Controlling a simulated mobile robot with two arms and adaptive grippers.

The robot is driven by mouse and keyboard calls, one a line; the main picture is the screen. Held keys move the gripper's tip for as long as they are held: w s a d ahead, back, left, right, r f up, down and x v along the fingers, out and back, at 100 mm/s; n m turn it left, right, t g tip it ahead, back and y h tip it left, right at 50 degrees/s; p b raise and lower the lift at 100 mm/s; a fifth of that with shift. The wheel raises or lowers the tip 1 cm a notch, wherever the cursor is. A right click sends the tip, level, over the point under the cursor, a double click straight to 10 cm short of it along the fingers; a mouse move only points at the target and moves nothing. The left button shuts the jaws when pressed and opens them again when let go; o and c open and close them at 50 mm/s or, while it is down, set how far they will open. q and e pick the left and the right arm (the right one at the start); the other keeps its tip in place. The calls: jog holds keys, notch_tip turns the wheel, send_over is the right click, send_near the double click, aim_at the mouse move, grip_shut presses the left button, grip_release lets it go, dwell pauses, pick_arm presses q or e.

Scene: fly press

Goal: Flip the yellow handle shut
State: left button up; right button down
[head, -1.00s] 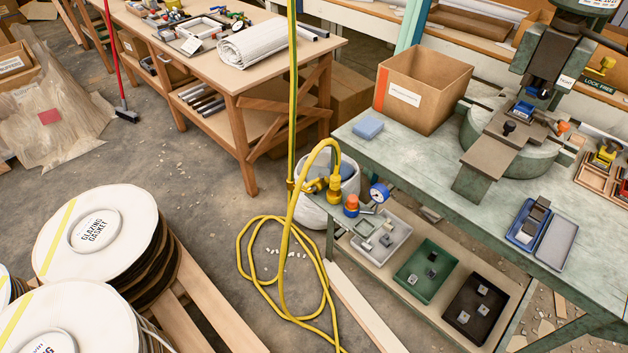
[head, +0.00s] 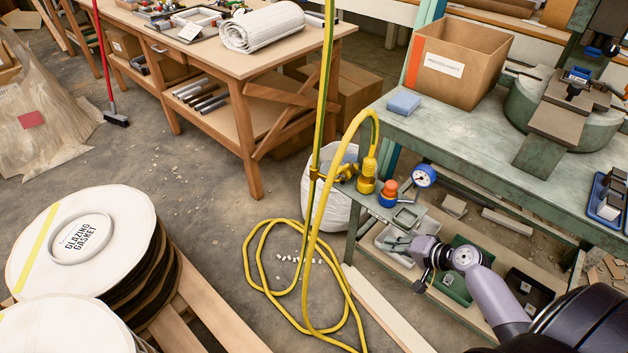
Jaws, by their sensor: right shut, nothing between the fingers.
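A yellow valve (head: 346,172) sits on the upright yellow-and-green pipe (head: 322,120), joined to a yellow fitting (head: 367,176) from which a yellow hose loops to the floor. The valve is small here, and I cannot tell its handle's exact position. My right gripper (head: 421,265) comes in from the lower right, over the bench's lower shelf. It is shut and empty, below and to the right of the valve and apart from it. My left gripper is not in view.
An orange-capped regulator (head: 389,192) and a round gauge (head: 424,176) are between valve and bench. The green bench (head: 450,140) bears a carton (head: 458,62), a blue block (head: 404,102) and the press.

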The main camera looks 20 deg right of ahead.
aim_at(340, 169)
pick_arm(q)
jog(key=b, duration=0.1)
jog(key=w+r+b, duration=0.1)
jog(key=b, duration=0.1)
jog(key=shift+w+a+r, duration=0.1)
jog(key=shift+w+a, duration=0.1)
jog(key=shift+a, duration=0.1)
pick_arm(e)
jog(key=w+d+r+m+t+y, duration=0.1)
jog(key=w+r+t, duration=0.1)
jog(key=r, duration=0.5)
jog(key=w+r+t+y, duration=0.1)
jog(key=w+r+t, duration=0.1)
jog(key=r, duration=0.6)
jog(key=shift+w+d+r+m+y, duration=0.3)
jog(key=shift+w+d+m, duration=0.1)
jog(key=shift+w, duration=0.35)
jog(key=shift+w+a+f, duration=0.1)
jog(key=x, duration=1.2)
jog(key=shift+w+a+f+b, duration=0.1)
jog(key=shift+w+a+b, duration=0.1)
jog(key=shift+b, duration=0.1)
jog(key=shift+w+a+f, duration=0.15)
jog(key=shift+w+a, duration=0.05)
jog(key=shift+w, duration=0.4)
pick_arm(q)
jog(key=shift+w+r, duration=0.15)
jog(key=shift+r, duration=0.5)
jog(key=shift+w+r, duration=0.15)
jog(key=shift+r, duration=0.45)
